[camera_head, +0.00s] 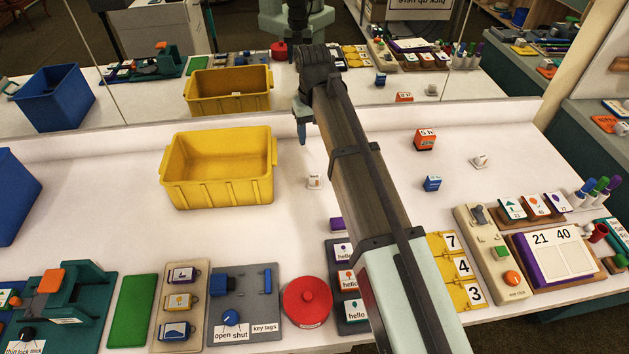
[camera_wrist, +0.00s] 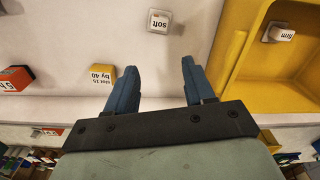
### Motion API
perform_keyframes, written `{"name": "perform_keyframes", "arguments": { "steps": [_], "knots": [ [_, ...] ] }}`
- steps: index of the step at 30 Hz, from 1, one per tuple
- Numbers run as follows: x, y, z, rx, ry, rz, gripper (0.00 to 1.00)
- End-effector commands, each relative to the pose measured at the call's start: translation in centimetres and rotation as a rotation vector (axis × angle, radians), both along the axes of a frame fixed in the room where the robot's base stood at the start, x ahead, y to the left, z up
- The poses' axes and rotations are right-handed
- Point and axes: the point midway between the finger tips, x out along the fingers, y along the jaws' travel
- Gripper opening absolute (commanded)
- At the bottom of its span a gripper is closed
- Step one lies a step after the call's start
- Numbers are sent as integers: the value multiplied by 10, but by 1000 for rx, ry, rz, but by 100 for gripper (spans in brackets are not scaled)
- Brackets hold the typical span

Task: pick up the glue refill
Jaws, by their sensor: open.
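No readable label says glue, so I cannot tell which small item is the glue refill. A small white block marked "soft" (camera_wrist: 159,21) lies on the white table; it looks like the small block (camera_head: 315,181) right of the yellow bin. A box marked "size 15 by 40" (camera_wrist: 102,76) lies left of my gripper in the wrist view. An orange box (camera_head: 424,139) and a blue box (camera_head: 432,183) stand right of my arm, with another white block (camera_head: 481,161). My gripper (camera_wrist: 162,80) is open and empty above the table's back; its fingers are apart.
The yellow bin (camera_head: 220,192) stands left of my gripper; a white block marked "firm" (camera_wrist: 280,32) appears inside it. A mirror behind the table repeats the scene. Several tools and a round red container (camera_head: 307,302) line the front edge. My arm hides part of the table.

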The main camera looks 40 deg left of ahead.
Motion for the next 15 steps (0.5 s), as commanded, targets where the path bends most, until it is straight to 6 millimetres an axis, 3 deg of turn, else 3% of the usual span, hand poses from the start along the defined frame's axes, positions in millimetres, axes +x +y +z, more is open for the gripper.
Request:
{"name": "perform_keyframes", "arguments": {
  "steps": [15],
  "knots": [
    [-10,-12,-3,-21,3,908,53]
  ]
}}
